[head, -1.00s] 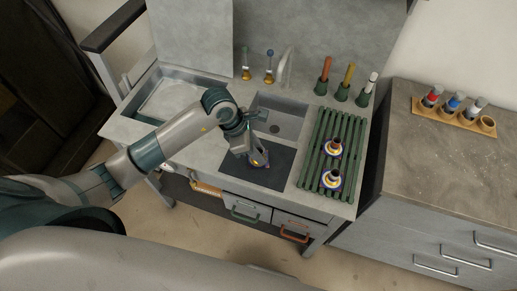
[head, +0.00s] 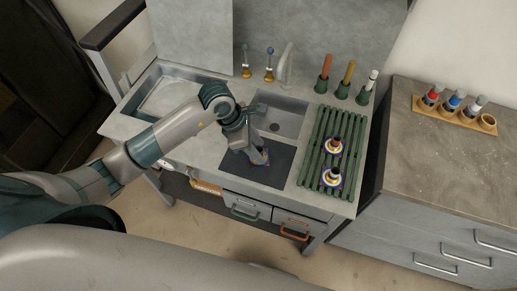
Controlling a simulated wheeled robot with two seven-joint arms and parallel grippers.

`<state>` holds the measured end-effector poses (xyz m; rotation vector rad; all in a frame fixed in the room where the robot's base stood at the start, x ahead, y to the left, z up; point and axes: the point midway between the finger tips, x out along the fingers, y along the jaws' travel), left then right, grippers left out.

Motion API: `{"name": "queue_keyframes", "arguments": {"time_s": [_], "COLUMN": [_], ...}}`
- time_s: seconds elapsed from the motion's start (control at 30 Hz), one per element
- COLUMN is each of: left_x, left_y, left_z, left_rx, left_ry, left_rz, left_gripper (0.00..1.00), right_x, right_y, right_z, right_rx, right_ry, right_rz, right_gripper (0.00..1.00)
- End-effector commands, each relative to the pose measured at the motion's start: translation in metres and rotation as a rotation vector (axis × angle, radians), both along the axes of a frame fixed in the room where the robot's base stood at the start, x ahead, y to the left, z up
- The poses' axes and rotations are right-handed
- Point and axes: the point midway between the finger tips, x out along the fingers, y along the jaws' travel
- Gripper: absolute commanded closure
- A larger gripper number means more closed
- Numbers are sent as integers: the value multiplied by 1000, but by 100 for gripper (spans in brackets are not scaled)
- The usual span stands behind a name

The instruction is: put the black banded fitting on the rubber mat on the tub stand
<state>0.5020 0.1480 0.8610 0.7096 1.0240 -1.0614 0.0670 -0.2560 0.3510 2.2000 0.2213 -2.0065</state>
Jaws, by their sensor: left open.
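The dark rubber mat (head: 280,172) lies on the counter in front of the sink. A fitting (head: 261,159) with a purple and yellow base stands on it, mostly hidden by my left gripper (head: 258,154). The gripper is open and reaches down over this fitting, its fingers right at it; contact cannot be told. Two black fittings with similar bases, one farther back (head: 334,146) and one nearer (head: 332,178), stand on the green slatted rack (head: 313,150) to the right. I cannot make out for certain which part is the tub stand. My right gripper is not in view.
The sink basin (head: 285,115) is behind the mat. A shallow tub (head: 150,88) with a pale insert is at the left. Several upright handles in green holders (head: 321,87) stand behind the rack. A side cabinet (head: 445,135) carries a wooden holder (head: 463,119).

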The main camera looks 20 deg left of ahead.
Motion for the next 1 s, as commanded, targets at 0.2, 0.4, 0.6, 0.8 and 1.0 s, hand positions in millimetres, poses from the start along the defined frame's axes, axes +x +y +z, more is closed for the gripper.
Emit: {"name": "queue_keyframes", "arguments": {"time_s": [0.2,0.4,0.6,0.8,1.0], "left_x": [-3,-8,-12,-15,-15], "left_y": [13,26,35,39,39], "left_z": [29,62,89,101,102], "left_rx": [0,1,1,1,0], "left_ry": [-7,-5,-3,-2,0], "left_rz": [0,-1,0,0,0], "left_gripper": [60,60,60,60,60], "right_x": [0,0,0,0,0], "right_y": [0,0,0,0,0], "right_z": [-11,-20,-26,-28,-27], "right_rx": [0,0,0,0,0], "right_ry": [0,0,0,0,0], "right_rz": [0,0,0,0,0], "right_gripper": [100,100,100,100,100]}}
